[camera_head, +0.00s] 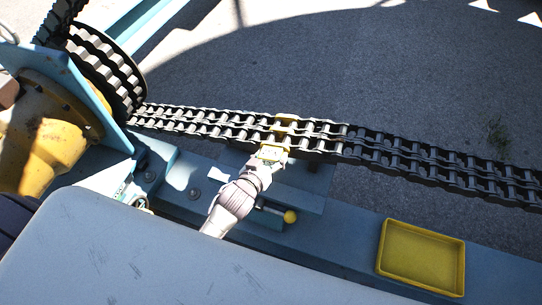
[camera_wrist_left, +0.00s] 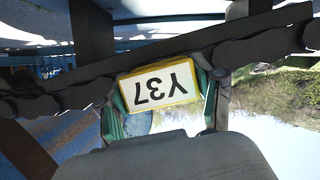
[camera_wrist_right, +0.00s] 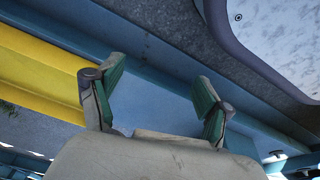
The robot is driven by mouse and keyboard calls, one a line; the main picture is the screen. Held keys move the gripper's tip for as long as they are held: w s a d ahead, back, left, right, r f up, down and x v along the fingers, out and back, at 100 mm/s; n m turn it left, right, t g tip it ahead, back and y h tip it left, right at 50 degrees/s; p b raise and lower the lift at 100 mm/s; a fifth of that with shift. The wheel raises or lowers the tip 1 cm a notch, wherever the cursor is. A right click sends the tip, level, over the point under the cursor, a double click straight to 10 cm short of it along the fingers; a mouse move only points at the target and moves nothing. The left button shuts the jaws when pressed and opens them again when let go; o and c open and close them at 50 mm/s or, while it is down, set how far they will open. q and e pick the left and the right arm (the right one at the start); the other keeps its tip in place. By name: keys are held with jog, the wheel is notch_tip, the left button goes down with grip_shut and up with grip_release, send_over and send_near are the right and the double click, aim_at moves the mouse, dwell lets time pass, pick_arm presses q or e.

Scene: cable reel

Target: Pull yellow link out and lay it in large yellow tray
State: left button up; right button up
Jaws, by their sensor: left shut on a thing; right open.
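The yellow link (camera_head: 287,118) sits in the dark roller chain, and its yellow edge shows at the chain's near side. In the left wrist view, the link's white plate (camera_wrist_left: 158,87) has a yellow border and reads Y37. My left gripper (camera_head: 271,153) is shut on the link at the near side of the chain; its green pads flank the plate. The large yellow tray (camera_head: 421,258) lies empty on the blue beam at the lower right. My right gripper (camera_wrist_right: 160,88) is open with nothing between its fingers.
The chain (camera_head: 400,155) runs from a sprocket (camera_head: 112,75) at the upper left to the right edge. A yellow ball knob (camera_head: 290,216) stands near the left gripper. A grey panel (camera_head: 150,255) fills the lower left. The blue beam beside the tray is clear.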

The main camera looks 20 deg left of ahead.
pick_arm(q)
jog(key=shift+s, duration=0.2)
jog(key=shift+s, duration=0.15)
jog(key=shift+s+p, duration=0.4)
jog(key=shift+s, duration=0.2)
jog(key=shift+s+a+r+p, duration=0.1)
jog(key=shift+s+p, duration=0.25)
jog(key=shift+s, duration=0.65)
jog(key=p, duration=0.3)
send_near(269, 164)
jog(key=shift+f, duration=1.55)
jog(key=shift+s+d+p, duration=0.15)
jog(key=shift+s, duration=0.9)
jog(key=shift+s+d+p, duration=0.15)
jog(key=shift+s, duration=0.85)
pick_arm(e)
jog(key=s+d+f, duration=0.1)
jog(key=s+f, duration=0.3)
jog(key=s, duration=0.3)
jog(key=s+d+f+g, duration=0.1)
jog(key=s+f, duration=0.4)
jog(key=s, duration=0.2)
jog(key=shift+f, duration=0.15)
